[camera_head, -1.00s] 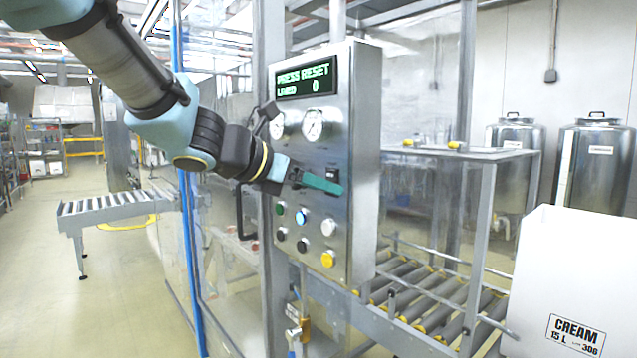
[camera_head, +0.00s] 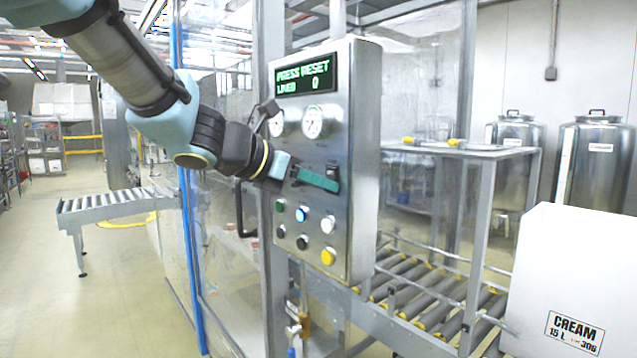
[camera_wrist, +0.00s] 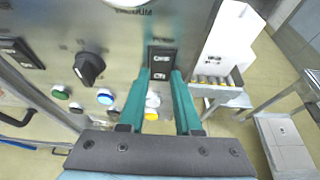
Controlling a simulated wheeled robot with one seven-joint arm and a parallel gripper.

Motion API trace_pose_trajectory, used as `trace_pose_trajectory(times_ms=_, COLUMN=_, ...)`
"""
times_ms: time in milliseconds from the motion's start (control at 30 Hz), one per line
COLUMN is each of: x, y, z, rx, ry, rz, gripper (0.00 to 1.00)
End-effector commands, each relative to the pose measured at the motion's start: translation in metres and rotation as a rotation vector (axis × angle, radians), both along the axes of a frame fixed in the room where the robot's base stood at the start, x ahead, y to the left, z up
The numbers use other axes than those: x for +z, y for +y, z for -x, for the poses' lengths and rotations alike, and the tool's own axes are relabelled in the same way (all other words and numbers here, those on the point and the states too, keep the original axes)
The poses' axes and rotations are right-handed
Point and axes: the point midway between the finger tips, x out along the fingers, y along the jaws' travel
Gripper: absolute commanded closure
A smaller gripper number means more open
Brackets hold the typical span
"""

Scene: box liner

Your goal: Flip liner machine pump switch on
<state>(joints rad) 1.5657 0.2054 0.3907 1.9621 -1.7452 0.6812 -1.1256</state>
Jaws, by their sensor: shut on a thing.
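The liner machine's metal control panel (camera_head: 352,130) stands upright in the middle of the head view, its display reading "PRESS RESET" and "LINED 0". A black rocker switch (camera_wrist: 162,60) shows in the wrist view. In the head view the switch (camera_head: 333,171) is partly hidden by my fingers. I cannot read its label or tell its rocker position. My gripper (camera_wrist: 161,74) has green fingers. Their tips sit at the panel, one on each side of the switch, shut on it. The gripper (camera_head: 337,184) also shows in the head view, reaching in from the left.
Green (camera_head: 280,206), blue (camera_head: 301,214) and yellow (camera_head: 328,257) buttons sit below my gripper. A black knob (camera_wrist: 89,68) is close by. A roller conveyor (camera_head: 430,290) and a white CREAM box (camera_head: 575,260) stand right. Open floor (camera_head: 130,290) lies left.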

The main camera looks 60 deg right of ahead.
Motion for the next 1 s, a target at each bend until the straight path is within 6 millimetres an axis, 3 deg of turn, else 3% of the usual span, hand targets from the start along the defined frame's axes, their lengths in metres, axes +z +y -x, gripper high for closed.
trace_pose_trajectory(times_ms=1000, x=-0.013, y=-0.001, z=-0.001, rx=0.003, ry=0.069, rz=0.222, gripper=1.0)
